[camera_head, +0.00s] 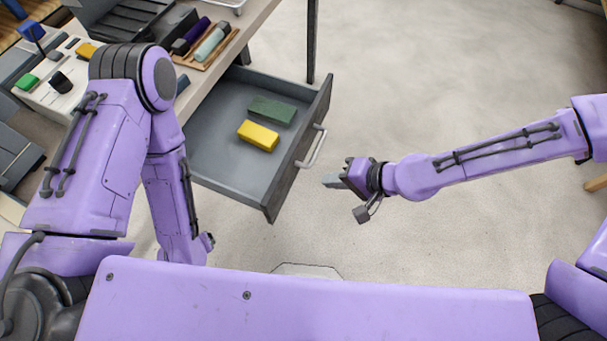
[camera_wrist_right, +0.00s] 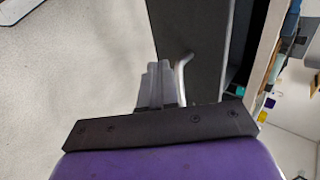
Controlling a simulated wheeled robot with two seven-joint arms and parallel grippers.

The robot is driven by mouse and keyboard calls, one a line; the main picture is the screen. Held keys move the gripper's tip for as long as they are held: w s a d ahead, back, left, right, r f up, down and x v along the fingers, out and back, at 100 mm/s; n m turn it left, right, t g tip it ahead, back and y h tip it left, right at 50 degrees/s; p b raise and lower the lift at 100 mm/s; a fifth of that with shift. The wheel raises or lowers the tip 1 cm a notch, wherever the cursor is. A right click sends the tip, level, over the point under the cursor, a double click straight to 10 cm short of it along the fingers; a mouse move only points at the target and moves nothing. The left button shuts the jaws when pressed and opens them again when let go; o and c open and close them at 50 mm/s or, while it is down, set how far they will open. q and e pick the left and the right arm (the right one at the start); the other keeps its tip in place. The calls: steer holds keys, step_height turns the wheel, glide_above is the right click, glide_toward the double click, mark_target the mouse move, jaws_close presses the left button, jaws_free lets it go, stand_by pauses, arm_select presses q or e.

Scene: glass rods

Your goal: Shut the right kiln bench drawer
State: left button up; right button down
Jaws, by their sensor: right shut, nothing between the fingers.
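The grey kiln bench drawer (camera_head: 212,150) stands pulled out in the head view. A green block (camera_head: 272,110) and a yellow block (camera_head: 258,136) lie inside it. Its light bar handle (camera_head: 312,148) is on the front panel. My right gripper (camera_head: 328,181) is shut and empty, just in front of the panel, below and right of the handle. In the right wrist view the shut fingers (camera_wrist_right: 158,82) point toward the dark drawer front (camera_wrist_right: 192,40), beside the handle (camera_wrist_right: 182,75). Whether they touch it I cannot tell.
The bench top (camera_head: 255,18) holds a wooden tray (camera_head: 222,52) with dark purple and pale green rods. A dark bench leg (camera_head: 312,40) rises behind the drawer.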

steer(key=a+f, duration=0.1)
steer(key=a, duration=0.1)
steer(key=w+a+f, duration=0.1)
steer(key=a, duration=0.1)
steer(key=w+a+f+p, duration=0.1)
steer(key=a, duration=0.1)
steer(key=shift+a+f, duration=0.2)
steer(key=shift+w+a, duration=0.1)
steer(key=shift+a, duration=0.35)
steer(key=shift+a, duration=0.1)
